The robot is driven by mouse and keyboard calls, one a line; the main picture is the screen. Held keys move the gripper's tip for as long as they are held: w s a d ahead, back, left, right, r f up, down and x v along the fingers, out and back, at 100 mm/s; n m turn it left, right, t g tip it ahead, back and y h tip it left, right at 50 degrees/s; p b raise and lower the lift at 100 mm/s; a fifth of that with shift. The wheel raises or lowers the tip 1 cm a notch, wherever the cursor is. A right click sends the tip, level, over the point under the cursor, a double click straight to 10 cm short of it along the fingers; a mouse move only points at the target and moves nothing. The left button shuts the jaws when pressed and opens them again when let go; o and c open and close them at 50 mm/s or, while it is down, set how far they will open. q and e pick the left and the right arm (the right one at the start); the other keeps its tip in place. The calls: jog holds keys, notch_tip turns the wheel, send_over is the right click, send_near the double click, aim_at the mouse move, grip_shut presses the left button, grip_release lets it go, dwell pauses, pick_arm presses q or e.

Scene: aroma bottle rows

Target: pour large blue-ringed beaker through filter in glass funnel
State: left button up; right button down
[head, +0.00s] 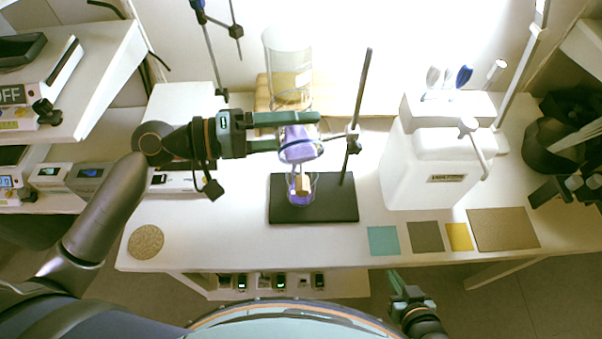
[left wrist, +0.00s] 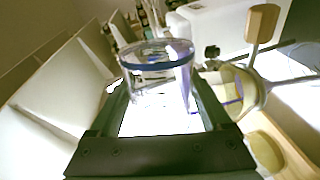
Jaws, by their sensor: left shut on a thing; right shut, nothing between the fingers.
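My left gripper (head: 300,122) is shut on the large blue-ringed beaker (head: 299,145), which holds purple liquid and is tilted. The left wrist view shows its blue ring (left wrist: 157,56) near the mouth and a purple streak along its right side. The glass funnel (left wrist: 238,92) is just right of the beaker there, with a purple mark inside. In the head view the funnel is mostly hidden below the beaker, and purple liquid (head: 300,201) shows low down over the black base. The filter is not clear. My right gripper (head: 396,277) is shut and empty, in front of the table.
A black stand base (head: 335,208) carries a thin metal rod (head: 357,100). A tall clear glass vessel (head: 288,60) stands behind the gripper. A white machine (head: 420,165) is on the right. Coloured mats (head: 383,240) and a round cork mat (head: 146,242) lie along the front.

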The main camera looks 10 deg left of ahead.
pick_arm(q)
jog(key=shift+w+p, duration=0.15)
jog(key=shift+p, duration=0.15)
dwell(0.6)
jog(key=shift+w+a+f+n+p, duration=0.1)
jog(key=shift+w+f+n+p, duration=0.1)
jog(key=shift+n+p, duration=0.55)
dwell(2.7)
jog(key=shift+w+a+r+n+g, duration=0.1)
jog(key=shift+w+r+n+g, duration=0.15)
jog(key=shift+n, duration=0.4)
dwell(1.3)
jog(key=shift+s+f+b, duration=0.1)
jog(key=shift+b, duration=0.2)
dwell(0.3)
jog(key=shift+s+f+m+b, duration=0.1)
jog(key=shift+s+m+b, duration=0.15)
jog(key=shift+m+b, duration=0.5)
jog(key=shift+s+m, duration=0.15)
jog(key=shift+m, duration=0.4)
jog(key=shift+r, duration=0.25)
jog(key=shift+f, duration=0.1)
